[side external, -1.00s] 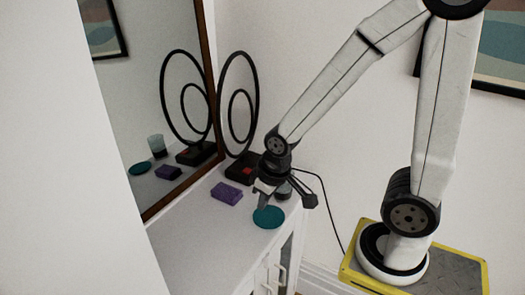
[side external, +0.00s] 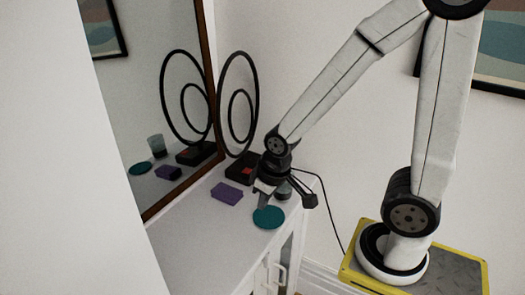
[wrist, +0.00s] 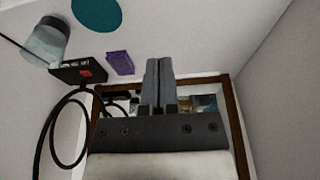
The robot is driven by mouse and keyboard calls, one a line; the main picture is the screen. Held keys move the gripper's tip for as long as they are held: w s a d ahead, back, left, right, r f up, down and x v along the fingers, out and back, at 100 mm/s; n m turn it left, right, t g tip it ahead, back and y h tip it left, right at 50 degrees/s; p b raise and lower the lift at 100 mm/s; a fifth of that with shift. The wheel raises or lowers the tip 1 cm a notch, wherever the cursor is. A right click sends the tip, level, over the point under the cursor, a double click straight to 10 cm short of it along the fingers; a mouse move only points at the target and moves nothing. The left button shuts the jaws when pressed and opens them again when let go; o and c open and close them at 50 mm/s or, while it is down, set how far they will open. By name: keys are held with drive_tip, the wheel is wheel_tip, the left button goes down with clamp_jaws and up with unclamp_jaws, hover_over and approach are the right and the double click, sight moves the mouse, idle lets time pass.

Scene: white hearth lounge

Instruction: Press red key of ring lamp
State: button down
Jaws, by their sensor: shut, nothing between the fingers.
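The ring lamp stands on the white cabinet against the mirror. Its two black rings (side external: 221,105) rise from a dark box base (side external: 235,166). The red key (side external: 247,171) is on the base and also shows in the wrist view (wrist: 86,73), where the base (wrist: 66,75) is left of my fingers. My gripper (side external: 262,206) points down above the cabinet, to the right of and nearer than the lamp base. In the wrist view my gripper (wrist: 158,61) has its fingers together and empty, apart from the key.
A purple block (side external: 227,192) lies in front of the lamp base. A teal disc (side external: 268,217) lies near the cabinet's front edge. A glass (wrist: 45,42) stands beside the base, partly behind my gripper in the side view. The mirror (side external: 165,90) stands behind; a black cable (side external: 325,195) hangs at right.

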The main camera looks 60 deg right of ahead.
drive_tip(key=shift+w, duration=0.1)
drive_tip(key=m+t+h, duration=0.4)
drive_tip(key=m+t, duration=0.2)
drive_tip(key=m, duration=0.8)
hover_over(245, 169)
drive_tip(key=s, duration=0.2)
drive_tip(key=f, duration=0.3)
drive_tip(key=shift+w+a+f, duration=0.15)
drive_tip(key=shift+a+f, duration=0.2)
drive_tip(key=shift+f, duration=0.05)
drive_tip(key=shift+f, duration=0.15)
drive_tip(key=shift+f, duration=4.25)
drive_tip(key=shift+f, duration=0.9)
drive_tip(key=shift+r, duration=0.85)
